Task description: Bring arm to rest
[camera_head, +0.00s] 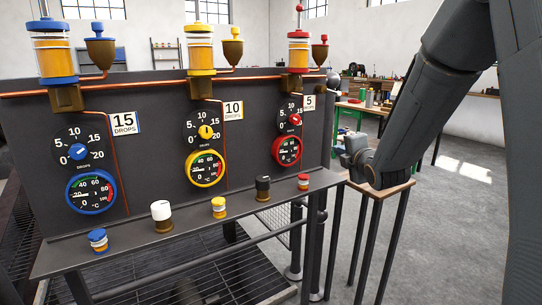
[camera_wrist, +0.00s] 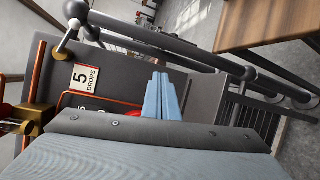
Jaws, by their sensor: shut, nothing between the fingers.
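My arm (camera_head: 428,95) reaches down from the upper right in the head view, bent at the wrist. Behind the fingers are the panel's right part, a red dial edge and the "5 DROPS" card (camera_wrist: 86,77). In the head view the fingertips are hard to make out.
The panel carries blue, yellow and red oilers, knobs (camera_head: 206,132) and gauges (camera_head: 204,168). Small caps and jars stand on its ledge (camera_head: 190,225). The stand (camera_head: 385,190) is close by my wrist. Grey floor (camera_head: 460,200) is open at right; a green-legged bench (camera_head: 360,107) stands behind.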

